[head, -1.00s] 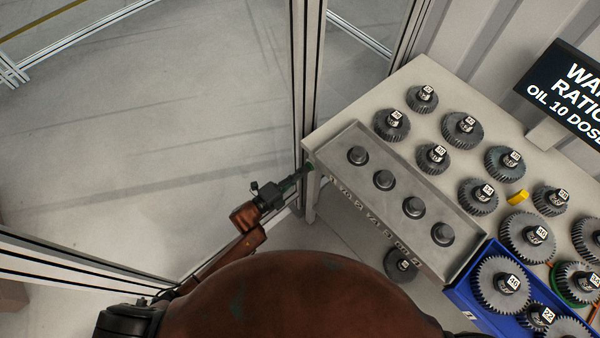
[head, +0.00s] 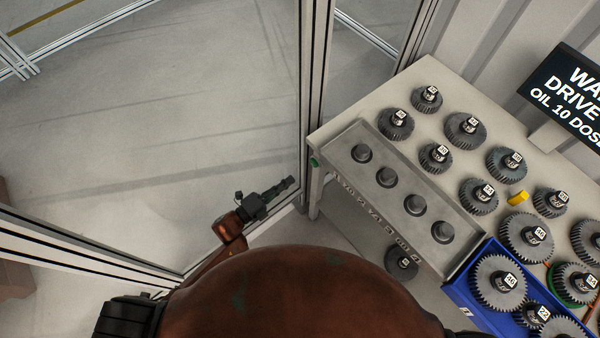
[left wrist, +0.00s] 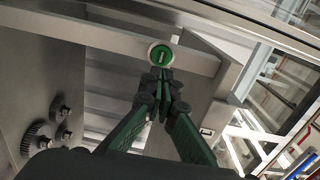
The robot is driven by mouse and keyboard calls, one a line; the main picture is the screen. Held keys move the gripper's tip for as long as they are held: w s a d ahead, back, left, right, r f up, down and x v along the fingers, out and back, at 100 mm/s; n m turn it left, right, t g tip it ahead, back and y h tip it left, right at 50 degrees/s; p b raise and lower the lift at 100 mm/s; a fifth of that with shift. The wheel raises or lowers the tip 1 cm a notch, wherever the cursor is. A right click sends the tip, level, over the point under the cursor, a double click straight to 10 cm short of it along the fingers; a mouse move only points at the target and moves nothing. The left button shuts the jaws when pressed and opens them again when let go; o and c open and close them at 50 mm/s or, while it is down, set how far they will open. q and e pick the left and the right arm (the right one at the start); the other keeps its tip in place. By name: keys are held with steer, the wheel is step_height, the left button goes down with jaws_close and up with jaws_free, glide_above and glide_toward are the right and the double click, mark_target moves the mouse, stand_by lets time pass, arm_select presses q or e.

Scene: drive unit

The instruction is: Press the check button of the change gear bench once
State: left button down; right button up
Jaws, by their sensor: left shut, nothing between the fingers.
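The green check button (head: 314,162) sits on the front edge of the change gear bench (head: 330,128), near its left corner. In the left wrist view the button (left wrist: 160,55) is a green disc with a pale ring and a light mark, just beyond my fingertips. My left gripper (head: 291,181) is shut and empty, to the left of and a little below the button, with a gap between them in the head view. In the left wrist view the left gripper (left wrist: 161,76) points toward the button. My right gripper is not in view.
A metal tray with several pegs (head: 402,245) lies along the bench front. Several gears (head: 466,130), a yellow piece (head: 518,198) and a blue bin (head: 457,290) are on or by the bench. A dark display (head: 566,95) stands behind. A frame post (head: 316,70) rises beside the button.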

arm_select(q)
steer(key=shift+v, duration=2.2)
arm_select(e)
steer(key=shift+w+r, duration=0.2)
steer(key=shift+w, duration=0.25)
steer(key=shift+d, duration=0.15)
